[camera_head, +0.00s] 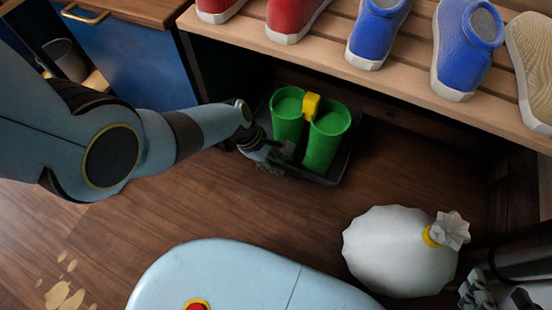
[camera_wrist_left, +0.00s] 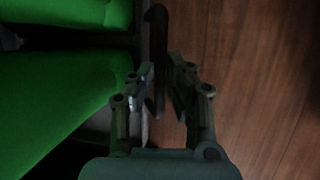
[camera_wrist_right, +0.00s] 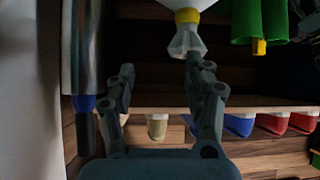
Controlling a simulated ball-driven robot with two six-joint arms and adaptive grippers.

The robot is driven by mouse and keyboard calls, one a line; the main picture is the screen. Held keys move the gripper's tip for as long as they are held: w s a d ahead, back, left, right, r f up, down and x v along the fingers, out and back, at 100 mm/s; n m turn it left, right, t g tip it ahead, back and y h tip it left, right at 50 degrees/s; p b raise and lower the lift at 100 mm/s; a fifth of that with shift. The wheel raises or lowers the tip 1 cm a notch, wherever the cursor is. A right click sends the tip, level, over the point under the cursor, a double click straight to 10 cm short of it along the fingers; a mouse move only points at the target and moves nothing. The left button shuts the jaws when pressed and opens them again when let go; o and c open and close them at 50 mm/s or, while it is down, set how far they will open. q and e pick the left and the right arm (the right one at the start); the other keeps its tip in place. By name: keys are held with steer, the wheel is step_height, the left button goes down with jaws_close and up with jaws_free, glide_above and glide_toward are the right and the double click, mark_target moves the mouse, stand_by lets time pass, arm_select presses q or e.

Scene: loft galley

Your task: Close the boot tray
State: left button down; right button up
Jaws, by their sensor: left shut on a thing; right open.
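The black boot tray (camera_head: 326,181) sits on the floor under the shoe bench, with its front part out beyond the bench edge. A pair of green boots (camera_head: 324,145) joined by a yellow clip (camera_head: 311,105) stands in it. My left gripper (camera_head: 268,163) is at the tray's near-left front edge. In the left wrist view my left gripper (camera_wrist_left: 162,85) has its fingers on either side of the tray's dark rim (camera_wrist_left: 156,45), shut on it. My right gripper (camera_head: 492,297) is open and empty at the lower right; it also shows in the right wrist view (camera_wrist_right: 160,68).
A white tied bag (camera_head: 398,250) stands on the floor at the right, near my right gripper. Red, blue and beige shoes stand on the slatted bench (camera_head: 400,85) above the tray. A blue cabinet (camera_head: 135,70) is at the left. Wooden floor in front of the tray is clear.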

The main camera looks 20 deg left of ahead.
arm_select(q)
steer(key=shift+w+r, duration=0.1)
steer(key=shift+w, duration=0.25)
steer(key=c, duration=1.3)
jaws_free()
steer(key=shift+c, duration=0.2)
steer(key=shift+s, duration=0.1)
steer(key=v, duration=1.2)
